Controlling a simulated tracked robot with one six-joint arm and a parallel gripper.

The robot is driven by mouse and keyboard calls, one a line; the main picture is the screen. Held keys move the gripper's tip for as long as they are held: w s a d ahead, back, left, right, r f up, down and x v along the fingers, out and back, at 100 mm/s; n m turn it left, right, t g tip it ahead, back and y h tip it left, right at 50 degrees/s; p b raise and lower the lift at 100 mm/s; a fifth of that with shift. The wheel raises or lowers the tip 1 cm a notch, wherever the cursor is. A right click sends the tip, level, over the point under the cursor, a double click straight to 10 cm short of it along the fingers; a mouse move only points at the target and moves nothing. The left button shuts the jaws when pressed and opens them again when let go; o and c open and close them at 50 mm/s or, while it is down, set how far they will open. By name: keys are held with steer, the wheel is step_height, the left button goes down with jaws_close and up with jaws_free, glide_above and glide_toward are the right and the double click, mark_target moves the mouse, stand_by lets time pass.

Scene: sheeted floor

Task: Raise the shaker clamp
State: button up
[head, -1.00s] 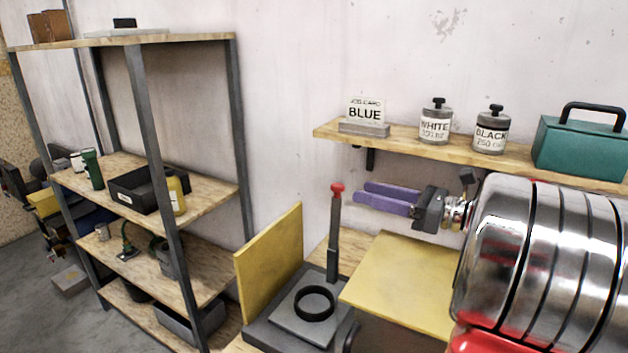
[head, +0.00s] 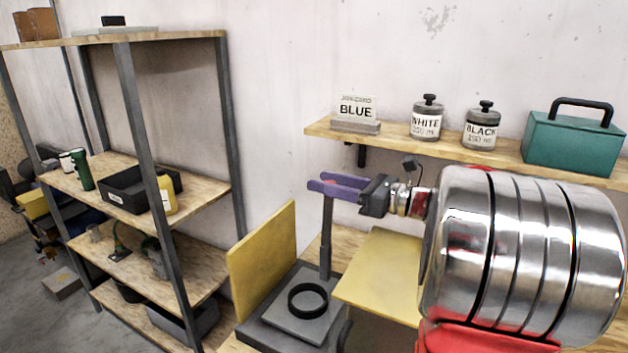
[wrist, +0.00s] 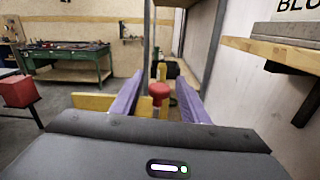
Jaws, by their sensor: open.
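The shaker clamp is a dark upright post (head: 327,240) with a red knob, standing at the back of a grey base (head: 290,325) that has a black ring (head: 308,299) on it. In the head view the knob is mostly hidden behind my gripper's purple fingers. In the wrist view the red knob (wrist: 159,91) shows between the two purple fingers. My gripper (head: 318,183) is open, with its fingers at the height of the knob and on either side of it. I cannot tell whether they touch it.
Yellow panels stand left (head: 262,262) and right (head: 378,277) of the base. Above is a wall shelf (head: 400,143) with a BLUE card (head: 356,112), WHITE (head: 427,120) and BLACK (head: 481,128) jars and a green toolbox (head: 570,140). A shelving rack (head: 140,100) stands left.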

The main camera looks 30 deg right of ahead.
steer(key=x, duration=0.3)
steer(key=shift+w+a, duration=0.15)
steer(key=shift+w, duration=0.05)
steer(key=shift+c, duration=0.2)
jaws_close()
stand_by(0.4)
